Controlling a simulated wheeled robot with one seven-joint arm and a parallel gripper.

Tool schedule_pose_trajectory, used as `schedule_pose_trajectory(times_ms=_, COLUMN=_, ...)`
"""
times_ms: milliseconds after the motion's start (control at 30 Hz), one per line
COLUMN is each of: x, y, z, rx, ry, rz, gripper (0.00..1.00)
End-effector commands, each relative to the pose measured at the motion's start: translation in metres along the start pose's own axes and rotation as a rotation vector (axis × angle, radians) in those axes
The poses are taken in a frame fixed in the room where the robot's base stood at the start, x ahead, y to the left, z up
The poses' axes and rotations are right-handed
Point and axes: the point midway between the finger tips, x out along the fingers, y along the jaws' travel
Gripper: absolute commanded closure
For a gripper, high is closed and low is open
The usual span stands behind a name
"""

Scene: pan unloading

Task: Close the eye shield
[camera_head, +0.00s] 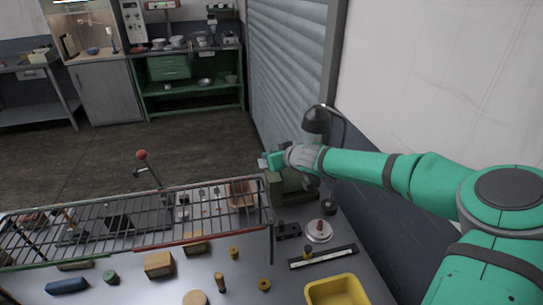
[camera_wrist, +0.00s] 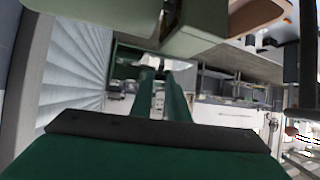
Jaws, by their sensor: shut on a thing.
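The green grinder-like machine (camera_head: 290,188) stands at the back right of the bench, beside the shuttered wall. My gripper (camera_head: 272,160) is at its top, reaching in from the right. A small pale plate, which looks like the eye shield (camera_head: 262,163), shows at the fingertips. In the wrist view my two green fingers (camera_wrist: 164,80) point away from the camera and are close together, shut on the shield. The contact itself is too small to make out. A green block of the machine (camera_wrist: 197,25) is close by at the top of that view.
A wire rack (camera_head: 130,222) spans the left of the bench. A black lamp (camera_head: 317,121) stands just right of the machine, near my forearm. A yellow bin (camera_head: 337,290) and several small parts lie in front. The floor beyond the bench is clear.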

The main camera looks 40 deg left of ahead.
Motion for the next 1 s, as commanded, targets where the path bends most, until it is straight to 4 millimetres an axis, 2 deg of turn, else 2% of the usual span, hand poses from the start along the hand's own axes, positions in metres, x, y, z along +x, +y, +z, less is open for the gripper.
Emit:
schedule_pose_trajectory(times_ms=733, x=0.001, y=0.0023, z=0.0009, rx=0.006, ry=-0.028, rz=0.0, gripper=1.0)
schedule_pose_trajectory(times_ms=767, x=0.001, y=0.0023, z=0.0009, rx=0.006, ry=-0.028, rz=0.0, gripper=0.78)
schedule_pose_trajectory(times_ms=800, x=0.001, y=0.0022, z=0.0009, rx=0.006, ry=-0.028, rz=0.0, gripper=0.68)
schedule_pose_trajectory(times_ms=1000, x=0.0011, y=0.0013, z=0.0005, rx=0.006, ry=-0.027, rz=-0.002, gripper=0.66)
